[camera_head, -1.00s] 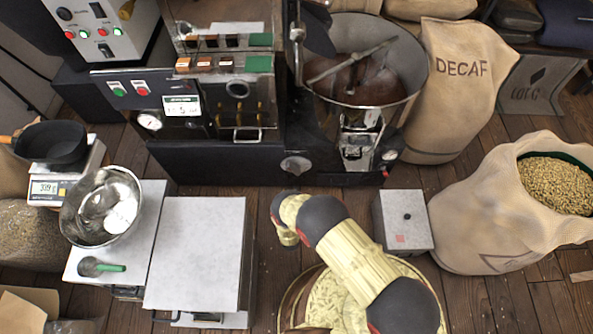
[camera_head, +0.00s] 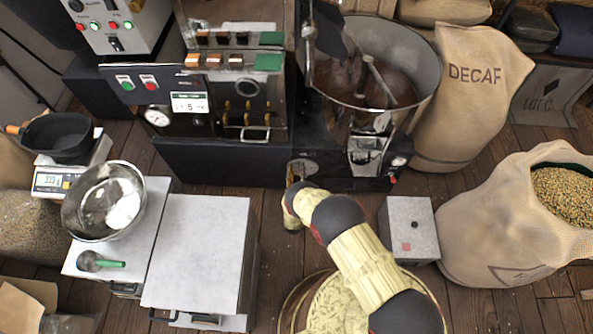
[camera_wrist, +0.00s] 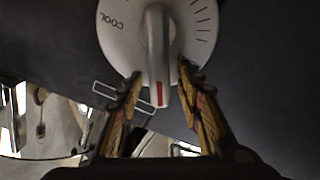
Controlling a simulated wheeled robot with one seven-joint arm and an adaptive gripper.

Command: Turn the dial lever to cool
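The dial (camera_wrist: 118,28) is a round pale knob on a dark panel in the wrist view. Its lever (camera_wrist: 157,60) is a raised bar with a red mark at its lower end, pointing down in the picture. The word COOL shows upside down on the dial's left, away from the red mark. My gripper (camera_wrist: 160,82) is open, with one finger on each side of the lever's lower end and gaps visible beside it. In the head view the dial (camera_head: 303,167) is low on the roaster front, partly hidden by my gripper and arm.
The dark roaster body (camera_head: 215,163) surrounds the dial. The round cooling bin (camera_head: 420,90) is above right. A grey box (camera_head: 409,215) stands right of my arm, and a pale-topped cabinet (camera_head: 200,250) stands left. Burlap sacks (camera_head: 480,230) are at the right.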

